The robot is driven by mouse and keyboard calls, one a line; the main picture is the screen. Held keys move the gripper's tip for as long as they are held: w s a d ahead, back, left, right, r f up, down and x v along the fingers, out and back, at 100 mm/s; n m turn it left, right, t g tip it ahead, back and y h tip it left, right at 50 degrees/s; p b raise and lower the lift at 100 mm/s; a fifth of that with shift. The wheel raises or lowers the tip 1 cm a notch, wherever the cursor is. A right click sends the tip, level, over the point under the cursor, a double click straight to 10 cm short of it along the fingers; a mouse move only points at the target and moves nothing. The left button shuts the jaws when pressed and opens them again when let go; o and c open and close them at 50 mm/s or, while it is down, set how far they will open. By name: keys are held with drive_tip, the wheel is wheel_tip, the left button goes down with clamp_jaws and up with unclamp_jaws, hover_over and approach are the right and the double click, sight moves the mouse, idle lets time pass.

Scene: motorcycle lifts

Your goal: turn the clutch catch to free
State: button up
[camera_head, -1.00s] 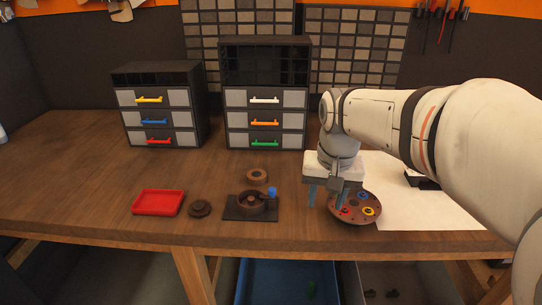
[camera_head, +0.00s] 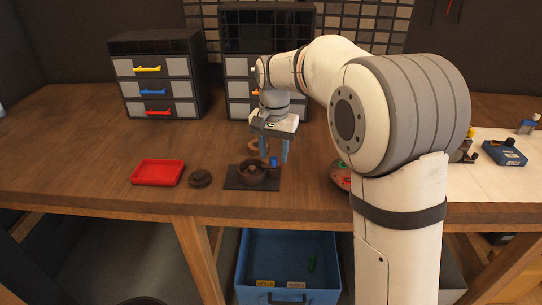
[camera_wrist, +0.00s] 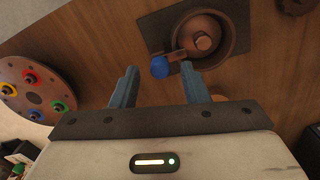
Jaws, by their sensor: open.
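The clutch (camera_head: 252,173) is a brown round drum on a dark square base plate (camera_head: 232,184) near the front of the bench. Its catch is a short lever with a blue knob (camera_head: 273,162) at the drum's right side. In the wrist view the blue knob (camera_wrist: 159,67) sits at the end of a brown lever beside the drum (camera_wrist: 207,40). My gripper (camera_head: 275,152) is open and points down over the catch. In the wrist view the knob appears between my fingertips (camera_wrist: 160,77), slightly beyond them; contact cannot be told.
A red tray (camera_head: 157,173) and a small dark disc (camera_head: 199,178) lie left of the clutch. A brown ring (camera_head: 257,147) lies behind it. A round plate with coloured rings (camera_wrist: 36,90) is nearby. Drawer cabinets (camera_head: 155,80) stand behind. An open blue drawer (camera_head: 290,262) is below the bench.

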drive_tip(key=shift+f, duration=0.75)
